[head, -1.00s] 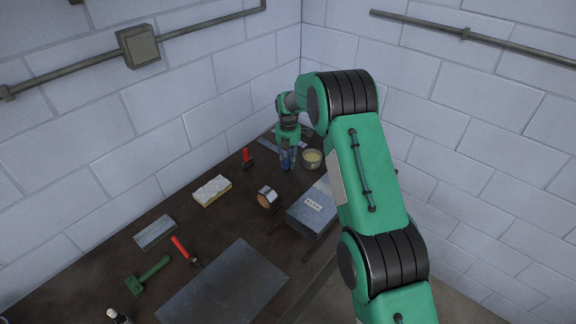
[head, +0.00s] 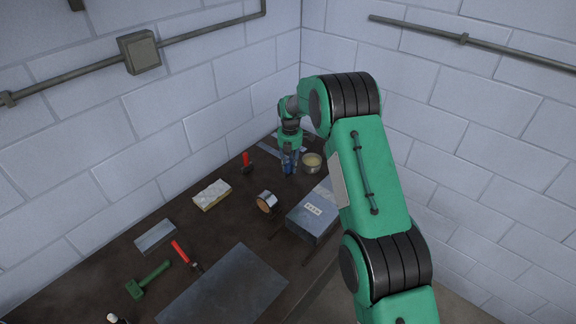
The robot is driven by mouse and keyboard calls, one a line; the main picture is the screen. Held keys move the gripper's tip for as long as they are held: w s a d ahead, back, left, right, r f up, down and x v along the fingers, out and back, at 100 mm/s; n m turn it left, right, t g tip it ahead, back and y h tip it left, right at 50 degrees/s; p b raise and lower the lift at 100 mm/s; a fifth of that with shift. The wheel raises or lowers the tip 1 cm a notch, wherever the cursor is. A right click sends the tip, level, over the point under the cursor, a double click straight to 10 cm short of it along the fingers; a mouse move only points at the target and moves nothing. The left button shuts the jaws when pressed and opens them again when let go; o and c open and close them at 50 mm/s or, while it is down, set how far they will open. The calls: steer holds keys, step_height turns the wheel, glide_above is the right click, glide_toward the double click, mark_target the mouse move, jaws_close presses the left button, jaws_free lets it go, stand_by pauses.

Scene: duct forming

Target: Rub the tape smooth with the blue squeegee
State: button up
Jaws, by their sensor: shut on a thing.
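My gripper (head: 289,168) is at the far end of the dark bench, pointing down and shut on the blue squeegee (head: 288,170). Only a little blue shows between the fingers, and I cannot tell whether the squeegee touches the bench. The grey metal duct (head: 312,218) with a small white label lies to the right and nearer, partly hidden behind my arm. A paler patch on its top beside my arm may be tape, but it is too small to tell. A roll of tape (head: 267,202) stands on the bench left of the duct.
A round tin (head: 312,162) stands close right of my gripper. A red-handled tool (head: 247,162) is to its left.

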steer(key=s+d+r+p, duration=0.6)
steer(key=d+r+p, duration=0.1)
steer(key=d+p, duration=0.3)
steer(key=shift+s+d, duration=0.15)
steer(key=shift+d, duration=0.2)
steer(key=shift+f, duration=0.2)
steer(key=shift+f, duration=1.85)
steer(key=shift+r+b, duration=0.15)
steer(key=shift+b, duration=0.85)
steer(key=shift+r+b, duration=0.85)
steer(key=shift+b, duration=0.85)
